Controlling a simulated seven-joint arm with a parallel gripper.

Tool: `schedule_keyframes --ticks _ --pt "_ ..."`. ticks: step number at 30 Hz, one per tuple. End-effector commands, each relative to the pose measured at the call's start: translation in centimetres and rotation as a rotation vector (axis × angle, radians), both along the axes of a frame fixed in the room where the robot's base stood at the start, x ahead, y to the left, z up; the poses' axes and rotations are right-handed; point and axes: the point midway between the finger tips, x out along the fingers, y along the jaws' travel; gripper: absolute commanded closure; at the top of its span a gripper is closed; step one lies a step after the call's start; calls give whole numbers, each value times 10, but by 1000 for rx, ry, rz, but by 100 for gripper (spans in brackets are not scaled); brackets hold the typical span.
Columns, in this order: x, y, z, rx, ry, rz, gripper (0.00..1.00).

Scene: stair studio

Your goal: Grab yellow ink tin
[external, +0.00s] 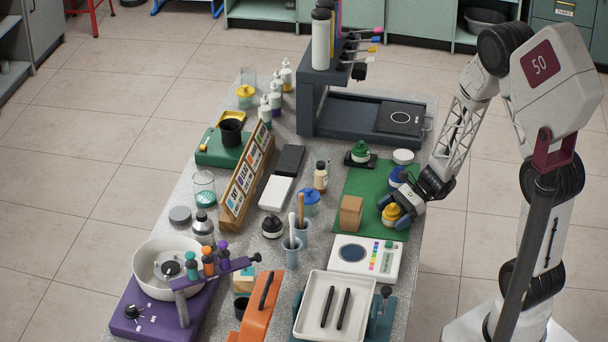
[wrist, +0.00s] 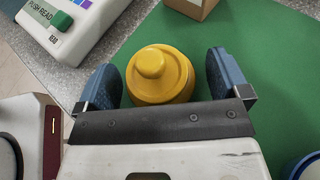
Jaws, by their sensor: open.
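The yellow ink tin (external: 391,216) stands on the green mat (external: 365,180) near the table's right edge. In the wrist view the yellow ink tin (wrist: 160,75) is a round tin with a knobbed lid, seen from above. My gripper (external: 398,208) is open around it. In the wrist view the blue fingers of my gripper (wrist: 165,85) stand on either side of the tin, with a small gap on the left and right. The tin's near edge is partly hidden by the gripper's dark crossbar.
A cardboard-brown block (external: 351,213) stands left of the tin. A white color-reader device (external: 365,258) lies in front of the mat. A blue tin (external: 397,176) and a green tin (external: 361,151) stand behind. Bare mat lies right of the tin in the wrist view.

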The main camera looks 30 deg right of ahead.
Motion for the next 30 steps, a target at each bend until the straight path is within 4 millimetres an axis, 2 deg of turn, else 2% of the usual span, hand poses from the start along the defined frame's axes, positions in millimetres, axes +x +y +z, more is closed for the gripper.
schedule_keyframes --ticks 4,15,17,30 --pt "0 0 0 0 0 0 8" --pt "0 0 0 0 0 0 64" --pt "0 0 0 0 0 0 71" --pt "0 0 5 0 -1 0 71"
